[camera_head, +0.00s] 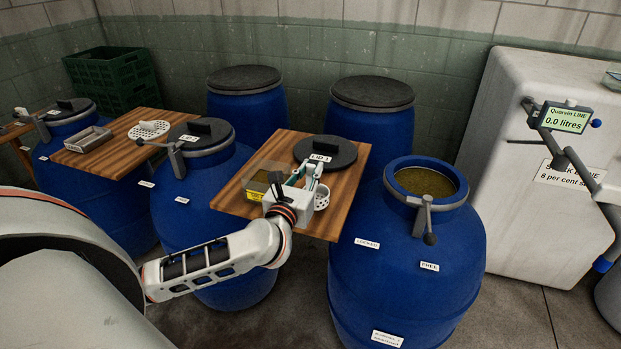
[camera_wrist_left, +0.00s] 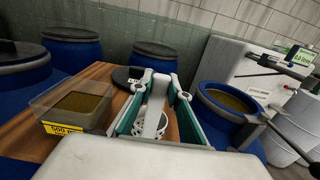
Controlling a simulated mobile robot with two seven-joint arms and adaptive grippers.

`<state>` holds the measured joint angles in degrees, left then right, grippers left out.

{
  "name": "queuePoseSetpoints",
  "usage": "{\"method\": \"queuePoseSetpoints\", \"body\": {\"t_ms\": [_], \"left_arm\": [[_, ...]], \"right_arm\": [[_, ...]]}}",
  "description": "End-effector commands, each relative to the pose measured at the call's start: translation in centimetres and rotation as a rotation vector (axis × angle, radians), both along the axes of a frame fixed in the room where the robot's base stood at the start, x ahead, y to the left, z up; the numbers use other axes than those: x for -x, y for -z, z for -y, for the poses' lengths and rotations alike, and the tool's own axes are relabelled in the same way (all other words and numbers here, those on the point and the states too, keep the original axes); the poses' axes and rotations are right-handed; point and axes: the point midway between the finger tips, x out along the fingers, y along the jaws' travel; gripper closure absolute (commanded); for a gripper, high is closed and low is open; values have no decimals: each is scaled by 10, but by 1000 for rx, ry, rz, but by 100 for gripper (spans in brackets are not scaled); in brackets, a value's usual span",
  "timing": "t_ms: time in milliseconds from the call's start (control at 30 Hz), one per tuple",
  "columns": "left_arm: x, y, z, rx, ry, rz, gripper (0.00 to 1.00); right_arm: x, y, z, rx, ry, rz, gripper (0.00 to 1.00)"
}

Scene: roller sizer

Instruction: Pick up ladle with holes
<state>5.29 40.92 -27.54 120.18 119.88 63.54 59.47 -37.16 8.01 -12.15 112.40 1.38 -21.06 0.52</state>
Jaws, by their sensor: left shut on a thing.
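The ladle with holes (camera_head: 322,199) is a small white perforated cup above or on the right part of the wooden board (camera_head: 345,200). In the left wrist view, the ladle (camera_wrist_left: 153,117) shows its pale upright handle between the fingers, with the holed cup below. My left gripper (camera_head: 305,173) is shut on this handle, and its fingers also show in the left wrist view (camera_wrist_left: 161,88). The gripper body hides part of the ladle, and I cannot tell whether the cup touches the board. My right gripper is not in view.
A clear tub with a yellow label (camera_head: 256,190) stands left of the gripper. A black lid marked LID 1 (camera_head: 325,150) lies behind it. An open blue barrel (camera_head: 405,265) stands right. Another board (camera_head: 120,140) at left holds a white perforated disc (camera_head: 149,130) and a metal tray (camera_head: 88,139).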

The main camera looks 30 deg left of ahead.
Motion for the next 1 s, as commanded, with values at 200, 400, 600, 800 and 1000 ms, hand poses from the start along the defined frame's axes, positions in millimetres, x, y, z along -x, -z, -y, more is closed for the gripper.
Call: {"method": "queuePoseSetpoints", "body": {"t_ms": [200,400,600,800,1000], "left_arm": [[-1,-62,0,1,1,8,100],[0,-116,0,0,1,8,100],[0,-152,0,0,1,6,100],[0,-169,0,-1,0,3,100],[0,-172,0,0,0,2,100]], "right_arm": [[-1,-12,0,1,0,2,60],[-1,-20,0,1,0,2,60],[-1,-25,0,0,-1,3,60],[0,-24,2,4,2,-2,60],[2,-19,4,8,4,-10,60]]}}
